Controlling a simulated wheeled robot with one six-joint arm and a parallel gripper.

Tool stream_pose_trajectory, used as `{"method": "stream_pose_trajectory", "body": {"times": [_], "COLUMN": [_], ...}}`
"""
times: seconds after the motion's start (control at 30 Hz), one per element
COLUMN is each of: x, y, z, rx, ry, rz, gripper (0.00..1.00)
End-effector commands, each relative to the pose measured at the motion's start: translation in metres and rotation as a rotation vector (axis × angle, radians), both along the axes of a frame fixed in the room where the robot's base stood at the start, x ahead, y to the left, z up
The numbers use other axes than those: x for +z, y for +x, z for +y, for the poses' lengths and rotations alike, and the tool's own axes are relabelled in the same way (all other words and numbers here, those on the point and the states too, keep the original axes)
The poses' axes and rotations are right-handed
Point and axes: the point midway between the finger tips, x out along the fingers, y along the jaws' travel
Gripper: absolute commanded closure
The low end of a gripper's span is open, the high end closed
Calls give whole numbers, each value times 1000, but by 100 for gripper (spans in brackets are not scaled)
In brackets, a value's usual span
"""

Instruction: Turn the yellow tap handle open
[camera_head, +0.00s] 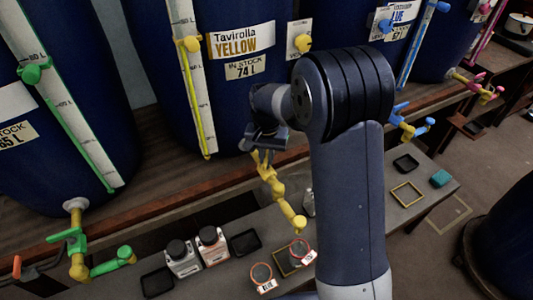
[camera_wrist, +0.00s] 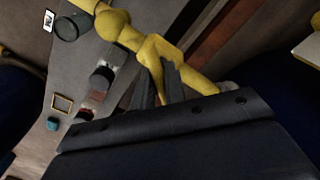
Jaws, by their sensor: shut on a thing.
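The yellow tap (camera_head: 286,200) comes off the front of the blue vat labelled Tavirolla YELLOW (camera_head: 240,40) and its spout hangs over the grey bench. My gripper (camera_head: 262,157) is at the upper part of the tap, near the vat, and is shut on the yellow tap handle. In the wrist view the handle (camera_wrist: 152,62) runs down between the two grey fingers (camera_wrist: 160,92), with the yellow tap body (camera_wrist: 115,28) beyond. My wrist hides part of the handle and the tap's joint with the vat.
A green tap (camera_head: 78,262) is at the left and a blue tap (camera_head: 412,128) at the right. An empty yellow frame (camera_head: 407,194) lies at the right.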

Motion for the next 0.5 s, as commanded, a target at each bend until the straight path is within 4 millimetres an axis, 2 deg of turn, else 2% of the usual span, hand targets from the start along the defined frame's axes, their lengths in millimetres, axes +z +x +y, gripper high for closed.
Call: {"method": "stream_pose_trajectory", "body": {"times": [0.5], "x": [1], "y": [0], "z": [0], "rx": [458], "ry": [0], "rz": [-1], "gripper": [100]}}
